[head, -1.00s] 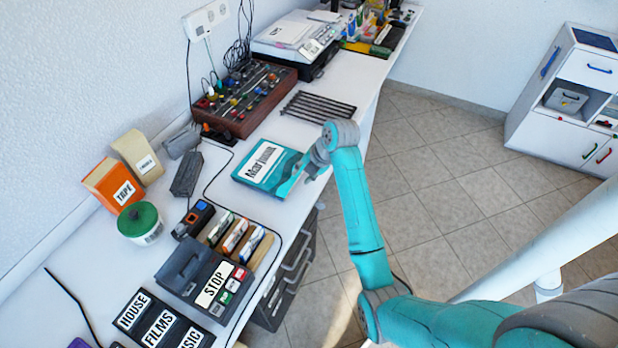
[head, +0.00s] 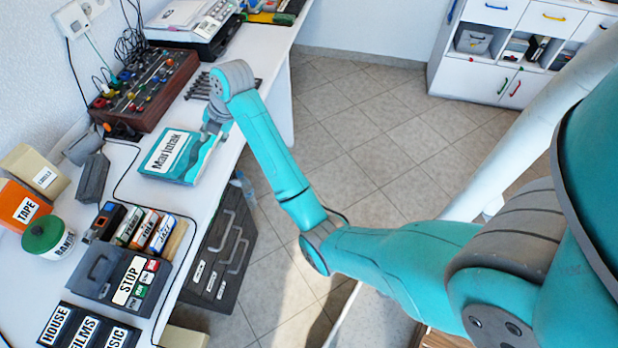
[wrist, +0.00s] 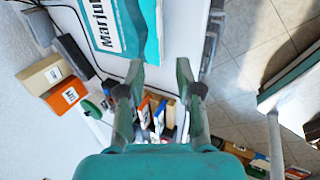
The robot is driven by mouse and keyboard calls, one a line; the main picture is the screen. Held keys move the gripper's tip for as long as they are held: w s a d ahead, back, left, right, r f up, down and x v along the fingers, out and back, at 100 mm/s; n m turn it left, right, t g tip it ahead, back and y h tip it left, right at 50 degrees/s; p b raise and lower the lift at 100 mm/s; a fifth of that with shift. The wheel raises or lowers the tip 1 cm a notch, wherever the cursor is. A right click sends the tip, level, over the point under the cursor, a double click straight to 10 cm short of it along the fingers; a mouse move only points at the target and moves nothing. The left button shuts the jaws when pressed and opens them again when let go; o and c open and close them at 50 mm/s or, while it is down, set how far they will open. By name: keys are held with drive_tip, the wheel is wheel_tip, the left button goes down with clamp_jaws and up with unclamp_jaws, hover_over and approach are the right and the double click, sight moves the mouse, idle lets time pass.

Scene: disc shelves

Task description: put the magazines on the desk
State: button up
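A teal and white magazine (head: 165,162) with a large black title lies flat on the white desk (head: 222,42), close to its right edge. It also shows at the top of the wrist view (wrist: 128,22). I cannot tell whether it is one magazine or a small stack. My gripper (head: 212,137) is at the magazine's right side, by the desk edge. In the wrist view my gripper (wrist: 160,72) has its two fingers apart with nothing between them. The left finger overlaps the magazine's lower corner in the picture; whether they touch is unclear.
Behind the magazine are dark metal rods (head: 198,86) and a knobbed mixer box (head: 150,92). Nearer are a STOP cassette recorder (head: 98,268), cassettes (head: 150,230) and a white tub with a green lid (head: 45,236). A drawer unit (head: 222,255) stands below the desk edge. Floor to the right is open.

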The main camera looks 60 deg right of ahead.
drive_tip(key=shift+f, duration=0.1)
drive_tip(key=s+a+f+m+t, duration=0.1)
drive_tip(key=s+a+f+m, duration=0.3)
drive_tip(key=f, duration=0.3)
drive_tip(key=s+a+f+m+t, duration=0.1)
drive_tip(key=s+a+f+m, duration=0.2)
drive_tip(key=s+f, duration=0.3)
drive_tip(key=s+a+f+m+t+h, duration=0.1)
drive_tip(key=s+a+f+m, duration=0.15)
drive_tip(key=s, duration=0.35)
drive_tip(key=s+a+f+m+t+h, duration=0.1)
drive_tip(key=s+a+f+m, duration=0.15)
drive_tip(key=s, duration=0.35)
drive_tip(key=s+a+r+m+t, duration=0.2)
drive_tip(key=s+r+m, duration=0.1)
drive_tip(key=s, duration=0.5)
drive_tip(key=s+a+r+m+t, duration=0.1)
drive_tip(key=s+r+m, duration=0.15)
drive_tip(key=s, duration=0.55)
drive_tip(key=s+a+r+m+t, duration=0.1)
drive_tip(key=s+r+m, duration=0.3)
drive_tip(key=s+r, duration=0.6)
wheel_tip(320, 180, up, 2)
drive_tip(key=shift+s+a+r+t, duration=0.1)
drive_tip(key=shift+s+a+t, duration=0.25)
drive_tip(key=shift+t, duration=0.45)
